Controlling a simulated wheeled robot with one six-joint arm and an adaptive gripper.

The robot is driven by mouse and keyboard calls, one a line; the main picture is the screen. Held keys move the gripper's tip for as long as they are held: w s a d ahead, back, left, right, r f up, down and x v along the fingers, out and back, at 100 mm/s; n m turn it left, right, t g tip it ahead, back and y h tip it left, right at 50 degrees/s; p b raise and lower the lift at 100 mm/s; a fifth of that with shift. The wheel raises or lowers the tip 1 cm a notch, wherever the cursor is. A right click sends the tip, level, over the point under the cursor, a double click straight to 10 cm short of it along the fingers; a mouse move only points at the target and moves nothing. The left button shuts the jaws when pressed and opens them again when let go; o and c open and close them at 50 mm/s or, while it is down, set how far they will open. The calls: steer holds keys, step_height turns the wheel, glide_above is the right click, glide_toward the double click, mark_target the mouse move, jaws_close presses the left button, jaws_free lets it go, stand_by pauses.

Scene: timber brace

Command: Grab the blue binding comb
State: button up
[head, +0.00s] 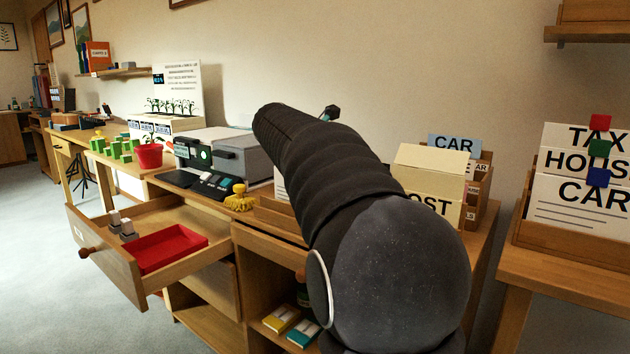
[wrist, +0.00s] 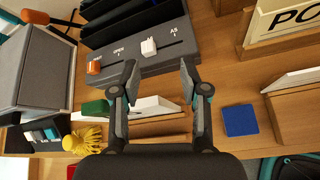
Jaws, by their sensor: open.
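I cannot make out a blue binding comb for certain in either view.
A yellow tasselled thing (wrist: 82,140) and a grey box (wrist: 38,65) are at left. Card holders (wrist: 292,22) stand at right. In the head view an open drawer (head: 119,267) with a red tray (head: 172,249) juts out at left. Open floor (head: 35,250) lies left of it.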

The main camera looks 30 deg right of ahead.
steer(key=w+d+f+n, duration=0.1)
steer(key=w+d, duration=0.2)
steer(key=d, duration=0.2)
steer(key=w+d+f+n+h, duration=0.1)
steer(key=w+d, duration=0.2)
steer(key=d, duration=0.3)
steer(key=w+d+f+n+h+b, duration=0.1)
steer(key=w+d, duration=0.2)
steer(key=d, duration=0.3)
steer(key=shift+w+d+f+g, duration=0.2)
steer(key=shift+w+g, duration=0.05)
steer(key=shift+g, duration=0.05)
jaws_close()
